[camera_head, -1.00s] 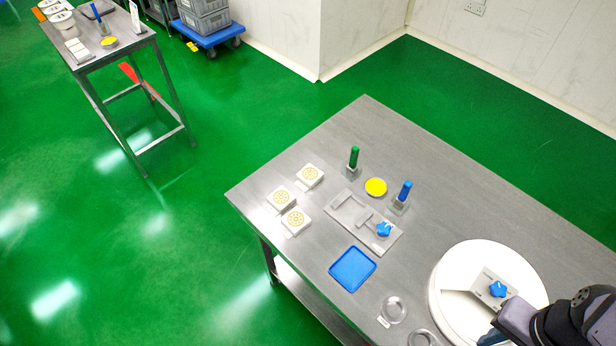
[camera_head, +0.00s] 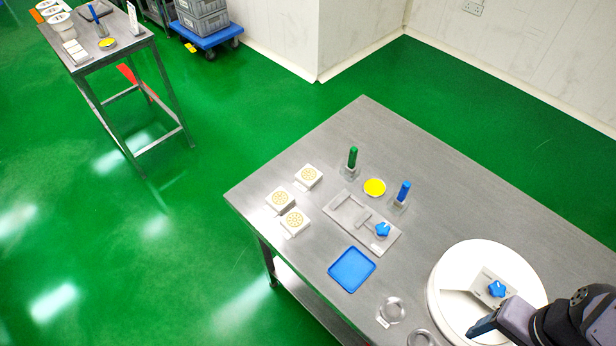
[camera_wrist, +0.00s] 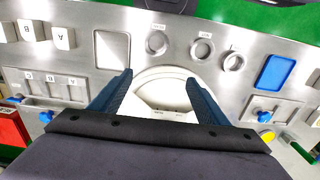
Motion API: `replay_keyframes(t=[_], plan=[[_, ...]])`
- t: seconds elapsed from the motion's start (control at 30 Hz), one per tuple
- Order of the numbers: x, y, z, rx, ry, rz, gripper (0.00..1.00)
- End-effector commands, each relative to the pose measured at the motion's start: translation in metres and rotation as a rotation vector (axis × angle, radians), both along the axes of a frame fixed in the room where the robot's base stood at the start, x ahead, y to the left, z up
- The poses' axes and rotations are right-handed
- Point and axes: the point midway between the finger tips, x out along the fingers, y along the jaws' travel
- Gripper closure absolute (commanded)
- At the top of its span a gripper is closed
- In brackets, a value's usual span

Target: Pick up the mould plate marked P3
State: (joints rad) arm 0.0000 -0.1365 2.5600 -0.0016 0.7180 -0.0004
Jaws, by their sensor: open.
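Three white square plates with round yellowish patterned faces sit at the table's left end in the head view: a back one (camera_head: 308,177), a left one (camera_head: 280,201) and a front one (camera_head: 294,222). No P3 marking is readable, so I cannot tell which is P3. My gripper (camera_wrist: 159,82) is open and empty in the wrist view, its dark blue fingers spread above the white round turntable (camera_wrist: 160,76). In the head view my gripper (camera_head: 482,326) is partly visible at lower right, well away from the plates.
A grey fixture (camera_head: 350,215) with a blue knob (camera_head: 382,230), green (camera_head: 352,158) and blue (camera_head: 404,192) upright handles, a yellow disc (camera_head: 374,188) and a blue tray (camera_head: 352,269) lie between plates and turntable (camera_head: 460,260). White lettered blocks (camera_wrist: 63,38) show in the wrist view.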

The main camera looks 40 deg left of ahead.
Motion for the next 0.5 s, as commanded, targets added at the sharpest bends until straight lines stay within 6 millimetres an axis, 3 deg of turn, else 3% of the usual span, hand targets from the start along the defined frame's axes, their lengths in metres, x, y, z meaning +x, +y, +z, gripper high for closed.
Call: replay_keyframes(t=[0.27,0.37,0.5], plan=[[0.008,0.013,-0.006,0.033,0.002,-0.035,0.31],[0.021,0.037,-0.014,0.092,0.007,-0.101,0.31],[0.049,0.095,-0.028,0.227,0.034,-0.251,0.31]])
